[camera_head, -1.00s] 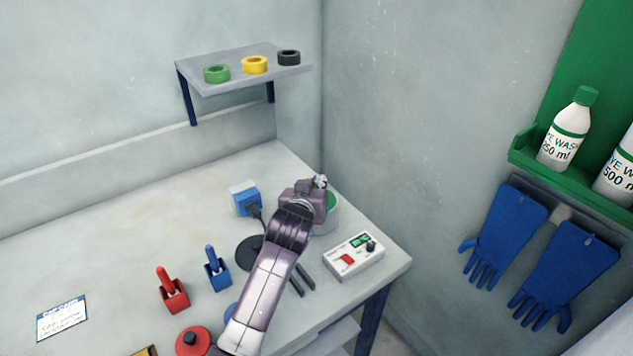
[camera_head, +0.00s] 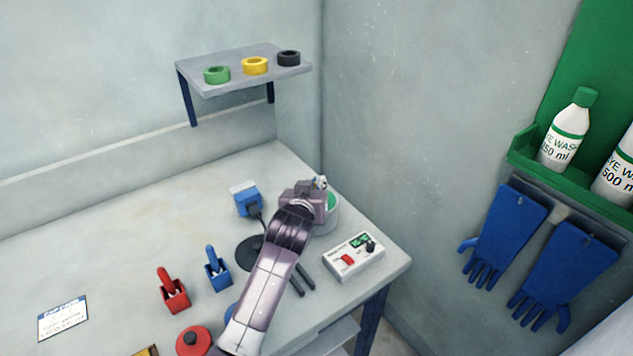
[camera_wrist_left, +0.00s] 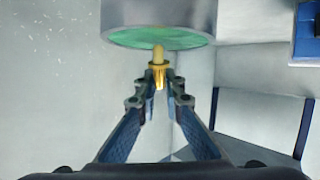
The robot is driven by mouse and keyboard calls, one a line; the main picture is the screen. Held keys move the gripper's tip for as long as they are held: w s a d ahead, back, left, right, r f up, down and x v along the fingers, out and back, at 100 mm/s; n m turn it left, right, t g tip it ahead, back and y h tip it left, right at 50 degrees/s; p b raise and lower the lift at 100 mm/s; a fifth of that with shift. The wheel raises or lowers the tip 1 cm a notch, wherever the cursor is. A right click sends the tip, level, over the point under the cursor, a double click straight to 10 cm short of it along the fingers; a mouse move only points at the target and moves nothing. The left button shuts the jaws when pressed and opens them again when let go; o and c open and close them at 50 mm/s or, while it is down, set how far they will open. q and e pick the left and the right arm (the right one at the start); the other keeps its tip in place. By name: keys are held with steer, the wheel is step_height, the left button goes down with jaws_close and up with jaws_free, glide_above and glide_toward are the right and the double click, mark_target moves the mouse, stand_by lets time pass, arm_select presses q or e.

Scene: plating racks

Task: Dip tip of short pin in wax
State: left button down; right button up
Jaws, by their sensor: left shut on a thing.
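My left gripper (camera_wrist_left: 160,80) is shut on a short brass-coloured pin (camera_wrist_left: 159,66), seen in the left wrist view. The pin's free end overlaps the green wax (camera_wrist_left: 150,38) in a grey round pot (camera_wrist_left: 200,12). I cannot tell whether the tip touches the wax or is in it. In the head view my left wrist (camera_head: 303,205) covers part of the pot (camera_head: 334,219) with green wax (camera_head: 331,202) near the table's back right corner. The fingers and the pin are hidden there. My right gripper is not in view.
A white control box (camera_head: 353,256) with a red switch stands right of my arm. A blue box (camera_head: 245,201) and a black disc (camera_head: 250,251) are to its left. Red (camera_head: 174,295) and blue (camera_head: 218,274) holders stand farther left. The table's left side is mostly clear.

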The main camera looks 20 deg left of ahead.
arm_select(q)
steer(key=shift+r+p, duration=3.15)
steer(key=shift+r, duration=0.25)
steer(key=shift+f, duration=0.1)
